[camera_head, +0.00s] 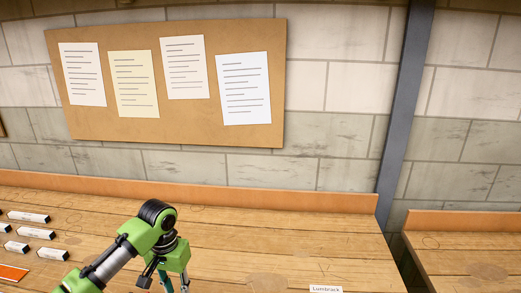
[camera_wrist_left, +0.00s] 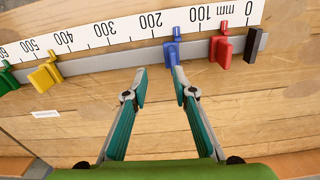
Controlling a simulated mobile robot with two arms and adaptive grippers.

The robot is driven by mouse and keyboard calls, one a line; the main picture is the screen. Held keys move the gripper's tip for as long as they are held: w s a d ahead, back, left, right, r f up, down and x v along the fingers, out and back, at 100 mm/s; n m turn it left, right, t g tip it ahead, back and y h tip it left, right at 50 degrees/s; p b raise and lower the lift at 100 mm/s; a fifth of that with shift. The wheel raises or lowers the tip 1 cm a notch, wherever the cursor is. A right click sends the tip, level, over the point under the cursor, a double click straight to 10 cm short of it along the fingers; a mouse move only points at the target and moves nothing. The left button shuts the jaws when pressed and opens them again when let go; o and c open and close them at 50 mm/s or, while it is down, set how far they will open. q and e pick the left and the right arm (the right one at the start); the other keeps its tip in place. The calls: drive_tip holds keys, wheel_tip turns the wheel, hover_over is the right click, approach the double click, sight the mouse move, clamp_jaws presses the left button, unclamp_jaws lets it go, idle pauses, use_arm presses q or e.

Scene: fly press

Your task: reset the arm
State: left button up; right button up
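My left gripper (camera_head: 166,284) is at the lower middle of the head view, over the wooden bench, with its fingertips cut off by the frame's lower edge. In the left wrist view its two teal fingers (camera_wrist_left: 160,76) are apart with nothing between them. The right fingertip is close to a blue slider (camera_wrist_left: 171,52) on a grey rail; I cannot tell whether they touch. A red slider (camera_wrist_left: 222,46) and a yellow slider (camera_wrist_left: 46,73) sit on the same rail. A green slider (camera_wrist_left: 6,78) is at the left edge. My right gripper is not in view. No press arm is visible.
A white millimetre scale (camera_wrist_left: 130,29) runs behind the rail, which has a black end block (camera_wrist_left: 257,44). Several small white blocks (camera_head: 28,217) and an orange plate (camera_head: 12,272) lie at the bench's left. A labelled card (camera_head: 326,289) is at the front. The bench's middle is clear.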

use_arm(q)
drive_tip(key=s+d+f+m, duration=0.1)
drive_tip(key=s+d+f, duration=0.2)
drive_tip(key=d, duration=0.1)
drive_tip(key=s+d+f+m, duration=0.1)
drive_tip(key=s+d+f, duration=0.3)
drive_tip(key=shift+s+f+t+h, duration=0.15)
drive_tip(key=shift+f+t+h, duration=0.15)
drive_tip(key=shift+h, duration=0.1)
drive_tip(key=s+d+f+t+h, duration=0.1)
drive_tip(key=s+d+f, duration=0.25)
drive_tip(key=s, duration=0.35)
drive_tip(key=s+a+r+n+t+y, duration=0.1)
drive_tip(key=s+a+r, duration=0.15)
drive_tip(key=s, duration=0.45)
drive_tip(key=s+a+r+t+y, duration=0.1)
drive_tip(key=s+a, duration=0.2)
drive_tip(key=s, duration=0.5)
wheel_tip(320, 180, down, 28)
drive_tip(key=s+g+b, duration=0.2)
drive_tip(key=b, duration=0.1)
drive_tip(key=s+a+f+b, duration=0.1)
drive_tip(key=s+a+f, duration=0.2)
drive_tip(key=s+f, duration=1.4)
wheel_tip(320, 180, down, 2)
drive_tip(key=shift+a+f+g+b, duration=0.2)
drive_tip(key=shift+f+g+b, duration=0.05)
drive_tip(key=shift+g+b, duration=0.15)
idle(0.9)
